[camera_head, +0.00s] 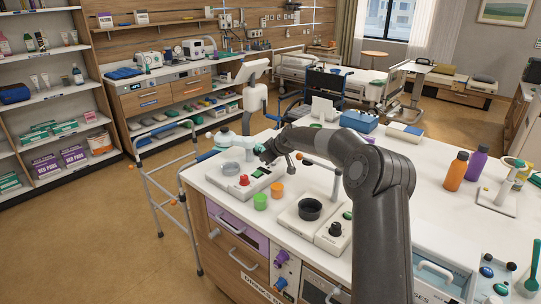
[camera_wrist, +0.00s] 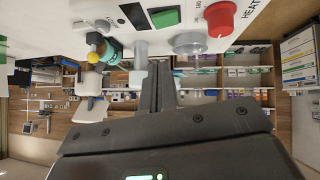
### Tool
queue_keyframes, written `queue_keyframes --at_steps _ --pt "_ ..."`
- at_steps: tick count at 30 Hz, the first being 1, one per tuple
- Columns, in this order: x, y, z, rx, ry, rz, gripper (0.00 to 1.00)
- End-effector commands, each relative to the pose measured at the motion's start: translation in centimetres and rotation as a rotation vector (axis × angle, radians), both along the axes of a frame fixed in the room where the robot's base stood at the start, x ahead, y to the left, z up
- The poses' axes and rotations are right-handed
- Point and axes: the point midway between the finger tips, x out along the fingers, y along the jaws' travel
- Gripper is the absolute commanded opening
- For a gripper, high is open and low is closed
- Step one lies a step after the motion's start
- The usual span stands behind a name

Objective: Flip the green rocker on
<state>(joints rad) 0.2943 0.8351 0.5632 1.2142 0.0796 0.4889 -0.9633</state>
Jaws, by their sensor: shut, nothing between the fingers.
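The green rocker (camera_wrist: 166,18) is a green rectangle on the white panel at the top of the wrist view, between a black slot and a red knob (camera_wrist: 219,18). I cannot tell its tilt. In the head view, the white appliance (camera_head: 222,184) with the red knob (camera_head: 244,180) stands at the counter's left end. My gripper (camera_wrist: 160,66) is shut and empty, its fingertips just short of the panel's edge and apart from the rocker in the wrist picture. It shows in the head view (camera_head: 268,153) above the appliance's back, and partly hides that area.
A grey round part (camera_wrist: 190,42) sits beside the red knob. A green cup (camera_head: 260,201) and an orange cup (camera_head: 277,190) stand in front of the appliance. A second appliance with a black bowl (camera_head: 310,209) is to the right. A walker (camera_head: 165,180) stands left of the counter.

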Motion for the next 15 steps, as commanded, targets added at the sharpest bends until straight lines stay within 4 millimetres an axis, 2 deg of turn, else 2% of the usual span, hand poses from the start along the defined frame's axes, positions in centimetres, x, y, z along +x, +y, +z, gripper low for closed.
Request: queue_keyframes --at_steps 5,9,15 --pt "1.9 1.4 -2.4 -0.001 0.0 0.002 0.0" --pt "2.1 0.8 -4.5 -0.001 0.002 -0.001 0.0" --pt "2.2 0.6 -5.8 -0.001 0.001 0.0 0.0"
